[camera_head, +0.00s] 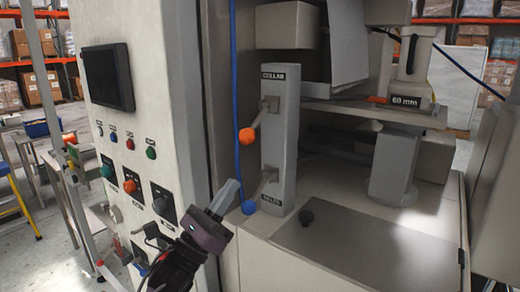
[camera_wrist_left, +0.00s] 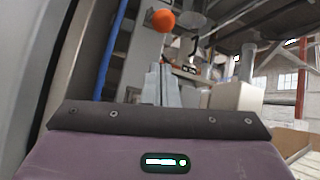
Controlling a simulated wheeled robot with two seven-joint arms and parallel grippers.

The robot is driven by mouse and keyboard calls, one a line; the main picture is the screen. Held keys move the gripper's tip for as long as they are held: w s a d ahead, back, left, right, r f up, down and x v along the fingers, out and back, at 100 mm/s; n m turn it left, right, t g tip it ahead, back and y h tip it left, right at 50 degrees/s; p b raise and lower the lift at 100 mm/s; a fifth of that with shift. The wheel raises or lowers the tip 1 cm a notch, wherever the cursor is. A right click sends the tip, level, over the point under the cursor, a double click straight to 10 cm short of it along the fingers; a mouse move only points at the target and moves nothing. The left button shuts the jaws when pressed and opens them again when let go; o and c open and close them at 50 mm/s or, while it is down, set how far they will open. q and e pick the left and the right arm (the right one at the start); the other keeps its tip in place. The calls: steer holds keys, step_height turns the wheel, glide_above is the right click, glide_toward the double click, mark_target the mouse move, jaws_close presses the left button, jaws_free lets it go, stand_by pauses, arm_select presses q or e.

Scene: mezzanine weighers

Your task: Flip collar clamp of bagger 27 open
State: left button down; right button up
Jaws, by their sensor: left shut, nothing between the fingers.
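The collar clamp lever, a grey arm with an orange knob (camera_head: 247,137), sticks out from an upright grey post (camera_head: 284,160) under a label that seems to read COLLAR. The knob points left and down. A second lever, with a blue knob (camera_head: 248,207), sits lower on the same post. My left gripper (camera_head: 234,185) is shut and empty, below the orange knob and close to the blue one, left of the post. In the left wrist view its fingers (camera_wrist_left: 165,88) are together, and the orange knob (camera_wrist_left: 163,20) lies beyond their tips, apart from them. My right gripper is not in view.
A blue cable (camera_head: 236,90) hangs just left of the post. A cabinet with a dark screen (camera_head: 107,78) and several buttons stands left. A 60 mm label (camera_head: 405,100) marks the metal former behind.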

mark_target(255, 125)
arm_select(q)
steer(key=p+x, duration=0.6)
steer(key=x, duration=0.3)
steer(key=shift+r, duration=0.35)
steer(key=shift+s+r+b, duration=0.1)
steer(key=shift+s+b, duration=0.05)
steer(key=shift+b, duration=0.3)
